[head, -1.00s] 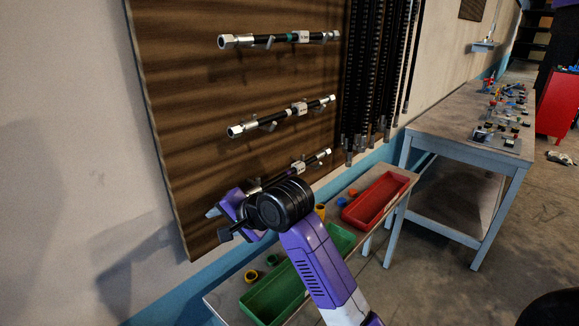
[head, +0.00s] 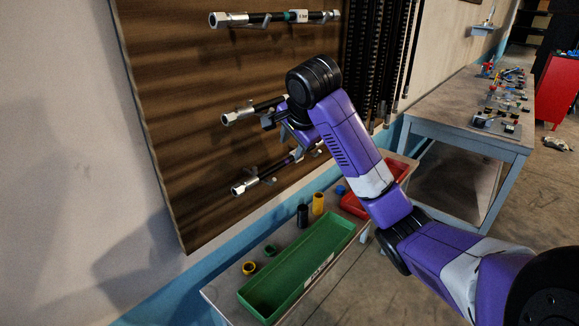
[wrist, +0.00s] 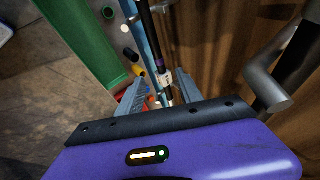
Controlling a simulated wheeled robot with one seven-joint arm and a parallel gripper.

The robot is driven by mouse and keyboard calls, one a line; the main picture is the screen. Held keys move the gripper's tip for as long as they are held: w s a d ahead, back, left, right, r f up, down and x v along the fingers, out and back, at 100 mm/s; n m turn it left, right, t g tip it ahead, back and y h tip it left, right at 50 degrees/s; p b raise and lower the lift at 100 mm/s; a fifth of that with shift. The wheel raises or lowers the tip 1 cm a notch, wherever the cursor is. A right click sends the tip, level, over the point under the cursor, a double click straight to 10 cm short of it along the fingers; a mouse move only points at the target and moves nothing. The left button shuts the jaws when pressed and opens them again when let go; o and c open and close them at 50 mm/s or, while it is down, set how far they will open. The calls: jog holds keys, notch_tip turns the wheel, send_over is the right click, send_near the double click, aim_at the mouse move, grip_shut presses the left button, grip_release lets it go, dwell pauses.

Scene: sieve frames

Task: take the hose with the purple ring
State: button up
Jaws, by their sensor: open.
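The hose with the purple ring (head: 265,174) is the lowest of three hoses on the brown board, lying along it with a silver fitting at its left end. My arm covers part of its right side. In the wrist view the hose (wrist: 149,25) shows its purple ring and a white tag, running between my open fingers in the picture. My gripper (head: 283,141) is in front of the board, between the middle and lowest hoses in the head view; it also shows in the wrist view (wrist: 160,88). I cannot tell whether the fingers are around the hose or short of it.
The middle hose (head: 240,115) and the top hose with a green ring (head: 265,18) hang above. A green tray (head: 300,270), a red tray (head: 405,165) and small cylinders stand on a bench below. Dark hoses hang right of the board. A metal hook (wrist: 268,88) is near my gripper's right.

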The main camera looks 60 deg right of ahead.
aim_at(289, 159)
jog(key=x, duration=0.8)
jog(key=shift+s+d+b, duration=0.15)
jog(key=shift+d+b, duration=0.1)
jog(key=shift+b, duration=0.15)
jog(key=shift+w+d+f, duration=0.25)
jog(key=shift+f, duration=0.2)
grip_shut()
dwell(0.7)
